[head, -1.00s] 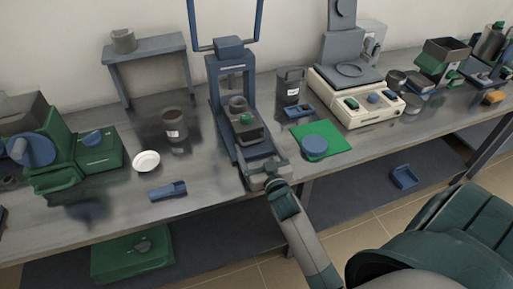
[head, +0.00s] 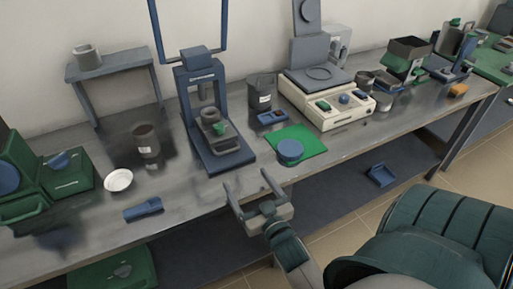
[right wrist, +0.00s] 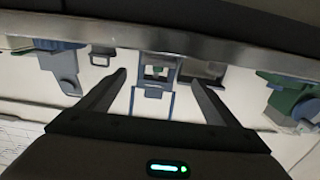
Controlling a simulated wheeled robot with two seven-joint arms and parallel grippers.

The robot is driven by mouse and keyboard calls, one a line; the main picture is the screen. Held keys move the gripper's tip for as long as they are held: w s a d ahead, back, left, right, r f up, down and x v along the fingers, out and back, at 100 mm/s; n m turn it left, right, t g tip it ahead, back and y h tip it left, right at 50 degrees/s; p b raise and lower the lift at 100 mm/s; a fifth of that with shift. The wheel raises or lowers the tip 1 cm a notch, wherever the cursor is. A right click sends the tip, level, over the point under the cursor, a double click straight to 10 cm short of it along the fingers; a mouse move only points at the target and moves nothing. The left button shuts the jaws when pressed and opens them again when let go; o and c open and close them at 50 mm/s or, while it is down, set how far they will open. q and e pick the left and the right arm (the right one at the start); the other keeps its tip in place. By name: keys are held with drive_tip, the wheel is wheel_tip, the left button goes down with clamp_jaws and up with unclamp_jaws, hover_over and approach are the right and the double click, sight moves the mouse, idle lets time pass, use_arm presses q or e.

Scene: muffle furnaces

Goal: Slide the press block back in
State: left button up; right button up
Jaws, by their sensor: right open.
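The blue press (head: 187,100) stands upright on the bench, with a flat blue base (head: 228,160) reaching toward the front edge. My right gripper (head: 247,180) is open and empty at the bench's front edge, in front of the base and apart from the block. In the right wrist view the press (right wrist: 157,72) appears upside down between my open fingers (right wrist: 160,78). My left gripper is out of view.
A green mat (head: 310,138) with a round blue piece (head: 290,151) lies right of the press. A dark canister (head: 261,92) stands behind it. A white dish (head: 118,180) and a blue tool (head: 143,209) lie to the left. Bare bench shows between them and the press.

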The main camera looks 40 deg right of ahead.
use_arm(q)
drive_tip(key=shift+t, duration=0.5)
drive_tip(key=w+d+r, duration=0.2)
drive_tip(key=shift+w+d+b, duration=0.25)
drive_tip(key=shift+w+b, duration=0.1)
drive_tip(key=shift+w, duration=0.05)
use_arm(e)
drive_tip(key=v, duration=0.5)
drive_tip(key=shift+s, duration=0.2)
